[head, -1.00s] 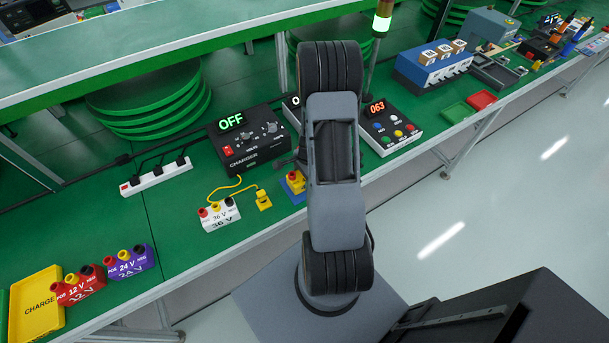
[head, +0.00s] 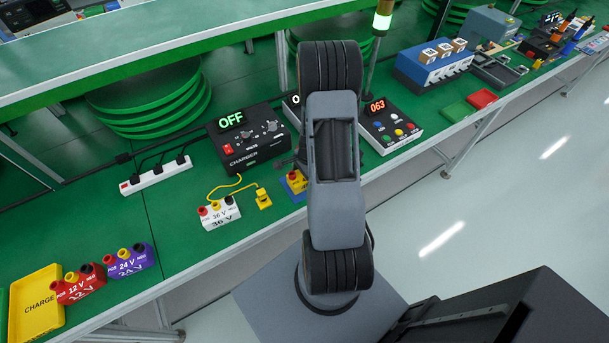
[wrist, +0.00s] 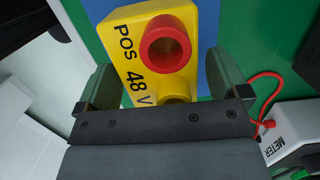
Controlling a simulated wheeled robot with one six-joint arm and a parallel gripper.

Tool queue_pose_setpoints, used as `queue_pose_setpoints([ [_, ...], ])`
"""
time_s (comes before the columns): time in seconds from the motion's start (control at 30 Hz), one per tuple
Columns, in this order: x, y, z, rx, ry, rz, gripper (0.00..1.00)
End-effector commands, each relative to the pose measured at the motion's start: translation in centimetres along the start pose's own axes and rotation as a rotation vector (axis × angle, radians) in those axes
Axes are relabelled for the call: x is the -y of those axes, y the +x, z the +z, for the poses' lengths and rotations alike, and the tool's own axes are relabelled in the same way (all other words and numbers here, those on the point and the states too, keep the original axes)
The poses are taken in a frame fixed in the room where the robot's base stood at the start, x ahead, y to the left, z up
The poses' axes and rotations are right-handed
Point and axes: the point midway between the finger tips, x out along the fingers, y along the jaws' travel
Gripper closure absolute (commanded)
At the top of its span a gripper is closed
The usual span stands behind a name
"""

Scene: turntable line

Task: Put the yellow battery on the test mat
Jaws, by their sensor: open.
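The yellow battery (wrist: 133,40), marked POS 48 V with a red terminal, shows large in the wrist view between my two fingers. In the head view the yellow battery (head: 297,181) is partly hidden behind my arm. A blue mat (head: 289,194) shows beneath it, and blue (wrist: 209,25) also shows beside the battery in the wrist view. My gripper (wrist: 156,80) is open, with one finger on each side of the battery and not closed on it. The battery's lower end is hidden by the gripper body.
A charger (head: 245,138) reading OFF stands behind, with a yellow lead to a plug (head: 263,199). A 36 V battery (head: 218,213) is to the left. A meter (wrist: 287,135) with a red lead lies close to the right finger. Red (head: 79,285) and purple (head: 129,262) batteries stand further left.

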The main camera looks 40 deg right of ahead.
Motion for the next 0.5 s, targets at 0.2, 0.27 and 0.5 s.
queue_pose_setpoints([
  [0.2,0.1,-1.8,0.0,-0.002,-0.001,-0.004,0.07],
  [0.27,0.1,-2.9,0.0,-0.002,0.0,-0.005,0.07],
  [0.5,0.1,-7.6,0.0,-0.002,0.0,-0.005,0.07],
])
